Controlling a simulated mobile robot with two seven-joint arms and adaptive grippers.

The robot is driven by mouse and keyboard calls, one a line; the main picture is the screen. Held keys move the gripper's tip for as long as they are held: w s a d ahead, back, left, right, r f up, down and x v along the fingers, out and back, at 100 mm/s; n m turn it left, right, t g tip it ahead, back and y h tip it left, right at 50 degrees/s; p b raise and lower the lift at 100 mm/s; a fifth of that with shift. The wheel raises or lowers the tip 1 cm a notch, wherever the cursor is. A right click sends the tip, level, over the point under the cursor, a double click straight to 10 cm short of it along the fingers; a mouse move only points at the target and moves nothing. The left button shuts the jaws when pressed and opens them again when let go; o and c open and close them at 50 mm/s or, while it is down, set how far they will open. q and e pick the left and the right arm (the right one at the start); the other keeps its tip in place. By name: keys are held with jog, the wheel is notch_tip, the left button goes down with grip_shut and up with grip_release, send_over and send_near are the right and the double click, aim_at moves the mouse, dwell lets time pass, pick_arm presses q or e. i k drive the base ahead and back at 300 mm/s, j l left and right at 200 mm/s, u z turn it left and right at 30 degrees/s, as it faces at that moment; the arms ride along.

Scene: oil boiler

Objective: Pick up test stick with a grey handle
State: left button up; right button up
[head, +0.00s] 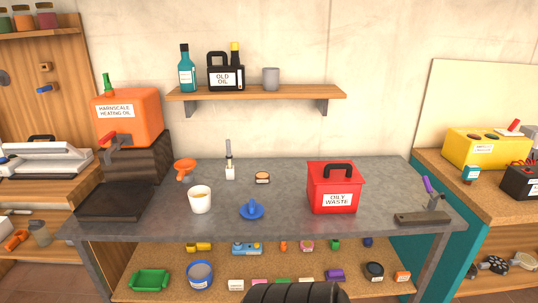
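A thin upright stick with a grey upper part (229,149), which looks like the grey-handled test stick, stands in a small white block (230,173) on the grey table, left of centre. It is too small to make out its details. Neither of my grippers is visible in the head view.
The grey table (290,215) also holds a white cup (200,199), an orange funnel-like item (185,168), a blue item (252,209), a small round-topped item (262,178), a red oily waste bin (335,188) and a purple-handled tool (428,185). A wall shelf (255,92) hangs above.

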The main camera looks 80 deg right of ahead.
aim_at(229, 156)
jog(key=l+z, duration=0.1)
jog(key=z, duration=2.15)
